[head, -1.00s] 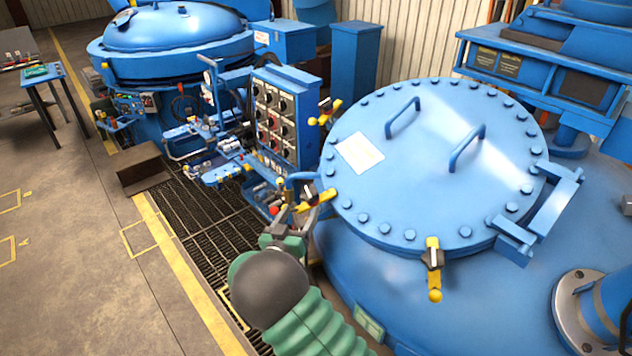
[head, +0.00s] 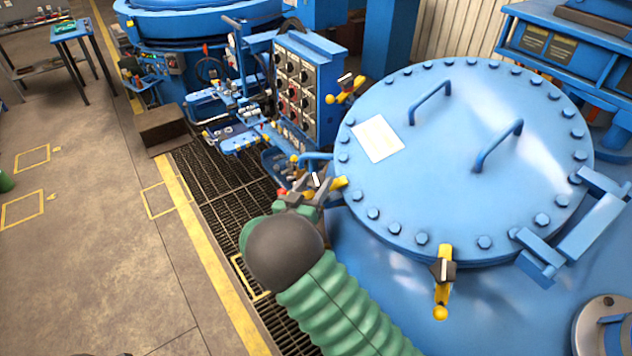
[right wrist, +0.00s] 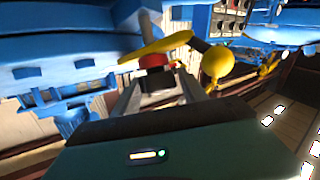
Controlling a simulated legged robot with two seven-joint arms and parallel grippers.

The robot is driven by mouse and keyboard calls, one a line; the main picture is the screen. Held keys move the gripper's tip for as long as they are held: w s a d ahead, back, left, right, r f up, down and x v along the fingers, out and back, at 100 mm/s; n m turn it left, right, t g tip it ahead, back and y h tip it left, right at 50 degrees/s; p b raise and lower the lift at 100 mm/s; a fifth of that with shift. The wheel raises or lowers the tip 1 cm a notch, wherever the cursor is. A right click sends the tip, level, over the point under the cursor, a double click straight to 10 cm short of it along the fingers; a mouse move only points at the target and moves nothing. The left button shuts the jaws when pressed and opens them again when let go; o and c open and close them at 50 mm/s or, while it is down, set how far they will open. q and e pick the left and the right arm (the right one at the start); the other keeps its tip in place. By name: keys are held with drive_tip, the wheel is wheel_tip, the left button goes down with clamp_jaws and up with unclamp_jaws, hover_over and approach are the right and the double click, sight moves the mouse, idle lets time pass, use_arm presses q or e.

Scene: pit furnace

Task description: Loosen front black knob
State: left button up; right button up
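A big round blue lid (head: 450,150) carries yellow clamps with black knobs on its rim. One knob (head: 446,270) is at the rim nearest the picture's bottom, with its yellow bar hanging down. Another knob (head: 346,84) is at the back left. A third clamp (head: 339,183) is at the left rim, largely hidden by my right gripper (head: 315,188). In the right wrist view my fingers (right wrist: 160,92) stand apart on both sides of a dark block with a red part (right wrist: 155,62). A yellow bar and ball (right wrist: 217,62) are just beyond. Contact is unclear. My left gripper is out of view.
A blue control panel (head: 298,85) with black and red knobs stands just behind the left clamp. Two lid handles (head: 497,145) rise from the lid. A floor grating (head: 215,190) and open floor (head: 90,250) lie to the left.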

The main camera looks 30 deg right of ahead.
drive_tip(key=shift+c, duration=1.1)
drive_tip(key=shift+d, duration=0.25)
drive_tip(key=c, duration=0.7)
drive_tip(key=shift+o, duration=0.2)
drive_tip(key=shift+w+a+f+m+g+h+b, duration=0.1)
drive_tip(key=shift+f+m+g+h+b, duration=0.2)
drive_tip(key=shift+m+g+h+b, duration=0.65)
drive_tip(key=shift+r+m+g+h+b, duration=0.25)
drive_tip(key=shift+m+g+b, duration=0.3)
drive_tip(key=shift+m, duration=0.2)
